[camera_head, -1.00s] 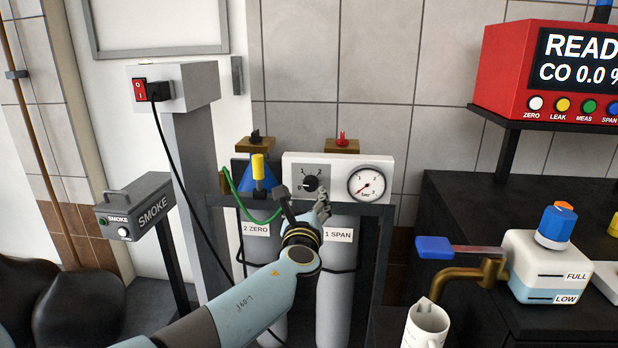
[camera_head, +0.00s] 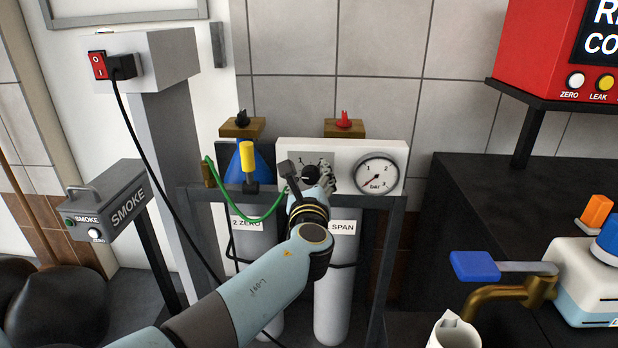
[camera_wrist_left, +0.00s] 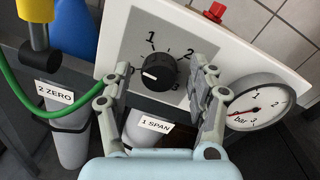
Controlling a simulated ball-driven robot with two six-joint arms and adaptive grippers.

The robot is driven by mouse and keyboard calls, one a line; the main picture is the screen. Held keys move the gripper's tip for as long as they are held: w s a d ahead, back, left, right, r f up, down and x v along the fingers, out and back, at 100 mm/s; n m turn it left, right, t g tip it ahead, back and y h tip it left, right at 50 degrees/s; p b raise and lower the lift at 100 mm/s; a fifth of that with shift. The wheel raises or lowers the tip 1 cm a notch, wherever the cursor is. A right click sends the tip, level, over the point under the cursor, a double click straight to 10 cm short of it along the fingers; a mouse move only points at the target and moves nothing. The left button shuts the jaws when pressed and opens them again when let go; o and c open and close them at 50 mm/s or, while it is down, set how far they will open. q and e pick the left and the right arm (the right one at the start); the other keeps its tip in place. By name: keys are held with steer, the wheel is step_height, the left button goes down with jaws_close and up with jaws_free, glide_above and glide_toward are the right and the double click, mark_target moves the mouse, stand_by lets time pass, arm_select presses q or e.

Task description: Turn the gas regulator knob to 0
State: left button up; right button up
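The gas regulator is a white panel (camera_head: 287,152) with a round black knob (camera_head: 311,174) on a grey dial plate. My left gripper (camera_head: 309,183) is in front of the panel. In the left wrist view its fingers (camera_wrist_left: 163,78) are open, one on each side of the knob, with gaps between. My right gripper is in neither view.
A pressure gauge (camera_head: 376,176) sits right of the knob, its red needle pointing lower left. A green hose (camera_head: 262,217) and a yellow-handled valve (camera_head: 247,160) are on the left. Gas cylinders (camera_head: 332,290) stand below. A dark bench (camera_head: 470,190) is at the right.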

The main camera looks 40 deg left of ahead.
arm_select(q)
steer(key=c, duration=1.1)
steer(key=shift+f, duration=0.1)
steer(key=n+b, duration=0.3)
steer(key=n, duration=0.1)
steer(key=shift+a+f, duration=0.1)
steer(key=shift+s+n+b, duration=0.1)
steer(key=shift+n+b, duration=0.5)
steer(key=shift+n, duration=0.9)
steer(key=o, duration=1.2)
